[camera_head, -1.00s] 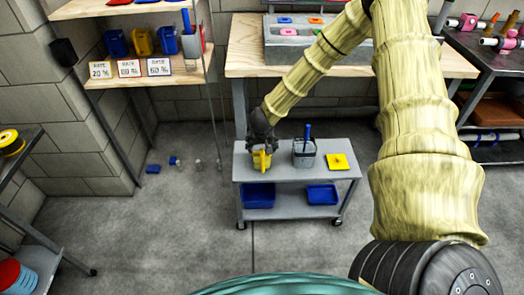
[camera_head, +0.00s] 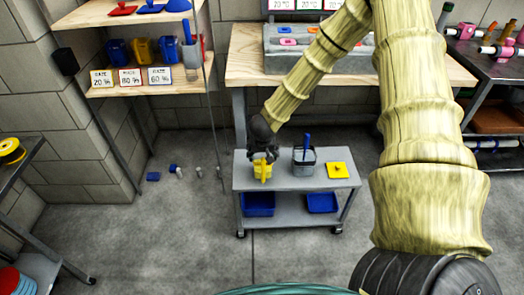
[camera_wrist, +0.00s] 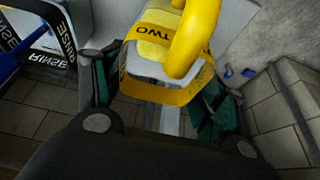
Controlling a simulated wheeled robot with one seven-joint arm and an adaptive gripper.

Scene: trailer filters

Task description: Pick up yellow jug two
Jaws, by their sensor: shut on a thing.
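Yellow jug two (camera_head: 262,172) is at the left end of the grey cart's top shelf (camera_head: 290,181). It also shows in the wrist view (camera_wrist: 170,50), with a thick yellow handle and a band reading "TWO". My gripper (camera_head: 263,156) is above it, fingers down. In the wrist view my gripper (camera_wrist: 160,105) has its dark green finger pads on both sides of the jug, shut on it. I cannot tell whether the jug's base touches the shelf.
A yellow square piece (camera_head: 337,170) lies further right. Blue trays (camera_head: 258,204) sit on the lower shelf. A workbench (camera_head: 350,72) stands behind. Small items (camera_head: 178,172) lie on the floor left.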

